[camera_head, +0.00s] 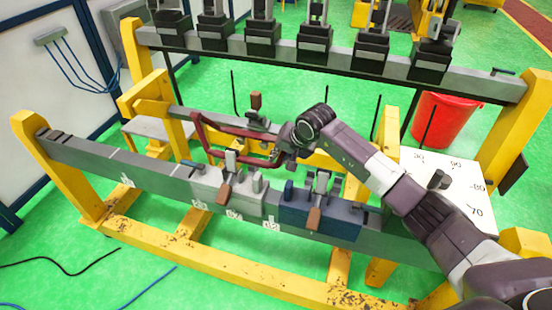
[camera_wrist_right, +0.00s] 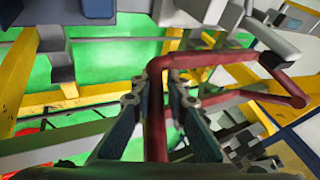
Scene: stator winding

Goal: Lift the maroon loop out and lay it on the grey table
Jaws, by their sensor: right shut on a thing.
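The maroon loop (camera_head: 230,126) is a long, angular bar frame above the space between the front grey beam and the bar behind it. My right gripper (camera_head: 281,155) is at its right end. In the wrist view the right gripper (camera_wrist_right: 158,104) is shut on the maroon loop (camera_wrist_right: 215,59), with one leg of it between the fingers and the rest reaching right. I cannot tell whether the loop still touches the clamps near it. A small grey-topped table (camera_head: 152,130) stands at the left behind the beam. My left gripper is not in view.
A grey clamp block (camera_head: 227,192) and a blue clamp block (camera_head: 321,209) sit on the front grey beam (camera_head: 90,162). A red bucket (camera_head: 442,121) and a white numbered panel (camera_head: 462,185) are at the right. Several black machine heads line the rear beam (camera_head: 400,67).

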